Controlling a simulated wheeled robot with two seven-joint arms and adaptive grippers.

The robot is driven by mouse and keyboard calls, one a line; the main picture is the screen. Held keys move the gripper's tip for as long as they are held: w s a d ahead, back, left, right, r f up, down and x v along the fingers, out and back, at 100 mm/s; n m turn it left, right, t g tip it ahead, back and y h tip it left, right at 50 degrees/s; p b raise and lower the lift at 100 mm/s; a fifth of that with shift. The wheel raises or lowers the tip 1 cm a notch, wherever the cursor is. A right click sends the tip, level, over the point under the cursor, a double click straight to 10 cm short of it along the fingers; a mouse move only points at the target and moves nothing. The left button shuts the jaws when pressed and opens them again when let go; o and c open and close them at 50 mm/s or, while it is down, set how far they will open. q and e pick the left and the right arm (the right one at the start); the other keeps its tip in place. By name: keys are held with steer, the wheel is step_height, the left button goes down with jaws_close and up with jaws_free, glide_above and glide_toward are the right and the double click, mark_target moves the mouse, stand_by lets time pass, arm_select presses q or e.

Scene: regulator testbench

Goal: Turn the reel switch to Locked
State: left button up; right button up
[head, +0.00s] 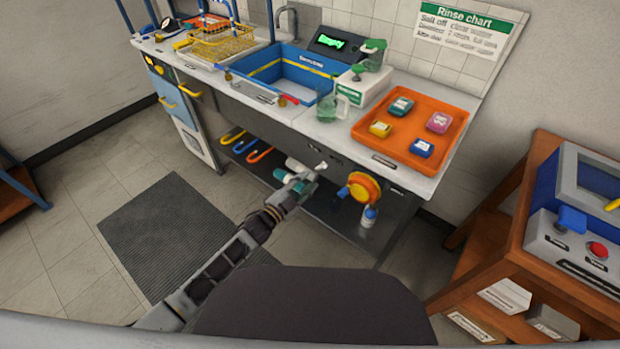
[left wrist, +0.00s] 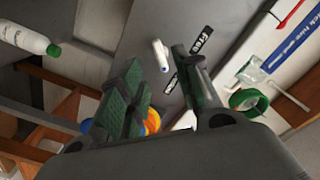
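The reel switch is a small white lever (head: 321,166) on the dark front panel under the counter. It also shows in the left wrist view as a white lever (left wrist: 160,55) near two black labels, one apparently reading "Free" (left wrist: 201,41). The other label is partly hidden by a finger; I cannot tell which setting the lever is at. My left gripper (head: 308,178) is in front of the panel, close to the lever and apart from it. Its two green-padded fingers (left wrist: 160,80) are open and empty, with the lever showing beyond the gap. My right gripper is not in view.
A yellow-orange reel (head: 361,188) hangs right of the switch, above a small bottle (head: 369,216). Colored hooks (head: 247,145) are left. Above are a blue sink (head: 285,72), a green-handled jug (head: 328,106) and an orange tray (head: 440,160). A wooden cart (head: 490,240) stands right.

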arm_select(q)
steer(key=shift+v, duration=2.25)
